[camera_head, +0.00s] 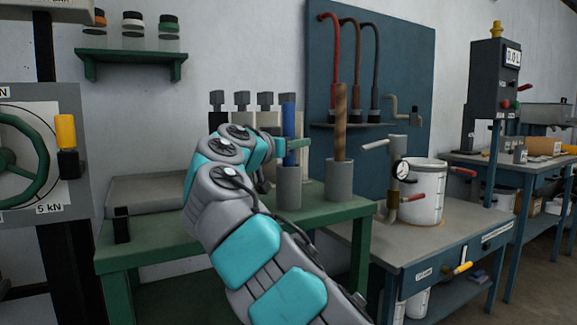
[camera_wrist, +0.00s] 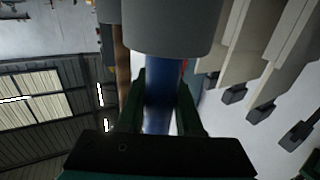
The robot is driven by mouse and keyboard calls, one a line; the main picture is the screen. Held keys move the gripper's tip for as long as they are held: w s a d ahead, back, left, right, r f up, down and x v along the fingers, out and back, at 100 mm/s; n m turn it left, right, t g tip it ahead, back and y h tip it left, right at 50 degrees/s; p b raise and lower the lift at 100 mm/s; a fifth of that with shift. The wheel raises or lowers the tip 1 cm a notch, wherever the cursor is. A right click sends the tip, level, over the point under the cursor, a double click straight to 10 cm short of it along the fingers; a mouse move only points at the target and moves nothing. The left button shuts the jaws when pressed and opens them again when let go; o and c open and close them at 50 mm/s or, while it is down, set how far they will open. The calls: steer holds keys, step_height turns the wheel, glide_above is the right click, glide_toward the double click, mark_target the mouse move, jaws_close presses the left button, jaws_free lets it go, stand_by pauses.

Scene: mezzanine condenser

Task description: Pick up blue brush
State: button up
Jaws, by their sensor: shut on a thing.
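The blue brush (camera_head: 289,130) stands upright, its lower end inside a grey cylindrical holder (camera_head: 288,187) on the green table. My gripper (camera_head: 291,146) reaches it from the left and is shut on its blue shaft above the holder's rim. In the wrist view the blue shaft (camera_wrist: 160,92) runs between my two green fingers (camera_wrist: 161,105), with the grey holder (camera_wrist: 170,28) at the top of the picture. The brush's lower end is hidden in the holder.
A brown rod (camera_head: 340,120) stands in a second grey holder (camera_head: 339,181) just to the right. Several pale blocks with dark tops (camera_head: 265,117) stand behind my gripper. A workbench (camera_head: 425,245) with a white bucket (camera_head: 422,190) is at right. A small shelf (camera_head: 130,57) hangs above.

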jaws_close()
stand_by(0.8)
